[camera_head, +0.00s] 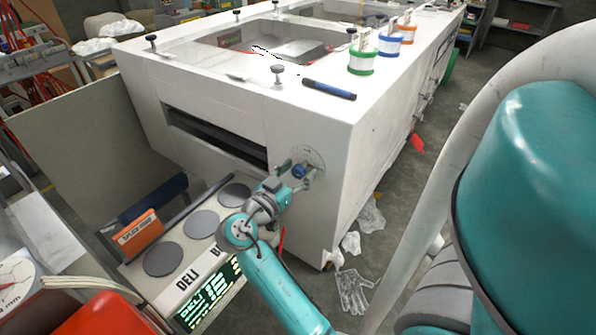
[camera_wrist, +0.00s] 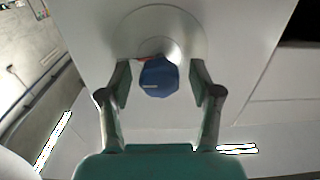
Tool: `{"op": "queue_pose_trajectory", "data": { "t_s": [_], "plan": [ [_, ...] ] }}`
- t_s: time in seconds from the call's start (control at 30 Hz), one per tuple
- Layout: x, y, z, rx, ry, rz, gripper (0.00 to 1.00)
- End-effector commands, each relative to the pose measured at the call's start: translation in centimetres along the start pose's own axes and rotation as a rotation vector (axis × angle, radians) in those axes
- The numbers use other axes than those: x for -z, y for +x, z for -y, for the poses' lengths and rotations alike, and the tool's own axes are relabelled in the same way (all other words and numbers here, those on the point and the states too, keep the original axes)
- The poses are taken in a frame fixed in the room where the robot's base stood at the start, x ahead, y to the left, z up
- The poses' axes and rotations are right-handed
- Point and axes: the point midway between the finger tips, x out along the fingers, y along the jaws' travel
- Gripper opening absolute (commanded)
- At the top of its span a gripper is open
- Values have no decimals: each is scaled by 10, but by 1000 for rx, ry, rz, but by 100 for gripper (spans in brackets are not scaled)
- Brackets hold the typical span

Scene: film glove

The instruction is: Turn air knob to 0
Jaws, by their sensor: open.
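The air knob (camera_wrist: 158,78) is a blue, faceted knob with a pale pointer line, on a round light dial plate (camera_wrist: 185,25). In the head view the blue knob (camera_head: 299,171) is on the front face of the white machine (camera_head: 345,130), near its right corner. My gripper (camera_wrist: 160,82) is open, with one finger on each side of the knob. A gap shows on both sides, wider on the right. In the head view my gripper (camera_head: 295,173) is at the dial (camera_head: 308,155). The dial's marks are too small to read.
A dark slot (camera_head: 215,137) opens in the machine's front, left of the knob. Below it stands a bench with grey round discs (camera_head: 163,259), an orange box (camera_head: 138,231) and a lit green display (camera_head: 210,298). Plastic film scraps (camera_head: 353,291) lie on the floor at right.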

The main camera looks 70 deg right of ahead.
Motion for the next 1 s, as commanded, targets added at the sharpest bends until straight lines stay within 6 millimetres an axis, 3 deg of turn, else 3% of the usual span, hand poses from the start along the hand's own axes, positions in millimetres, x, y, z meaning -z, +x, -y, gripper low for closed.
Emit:
{"op": "queue_pose_trajectory", "data": {
  "t_s": [0.33, 0.57, 1.0],
  "plan": [
    [0, 3, 0, 0, 0, 1, 61],
    [0, 2, 0, 0, 0, 1, 4],
    [0, 2, 0, 0, -77, 1, 3]
  ]
}}
